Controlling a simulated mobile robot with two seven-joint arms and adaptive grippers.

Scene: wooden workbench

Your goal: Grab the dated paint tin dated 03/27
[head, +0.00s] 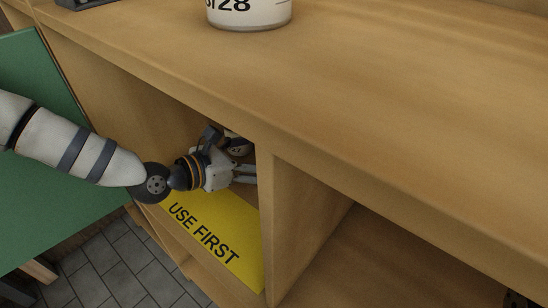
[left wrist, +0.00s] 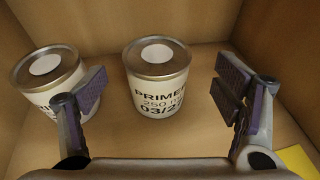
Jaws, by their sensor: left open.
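In the left wrist view, a white paint tin (left wrist: 158,82) with a metal lid stands upright between my open fingers, ahead of them. Its label reads "PRIMER", "250" and "03/2"; the last digit is not clear. A second similar tin (left wrist: 48,82) stands to its left, behind the left finger, with its date hidden. My left gripper (head: 246,174) is inside the left compartment of the workbench, open and empty, its tips partly hidden by the divider in the head view. My right gripper is not in view.
A white tin (head: 249,10) with a label ending in "28" stands on the bench top, cut off by the frame. A yellow "USE FIRST" sign (head: 212,236) lies on the compartment floor. A wooden divider (head: 300,215) stands right of my left gripper. A green panel (head: 40,215) is at left.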

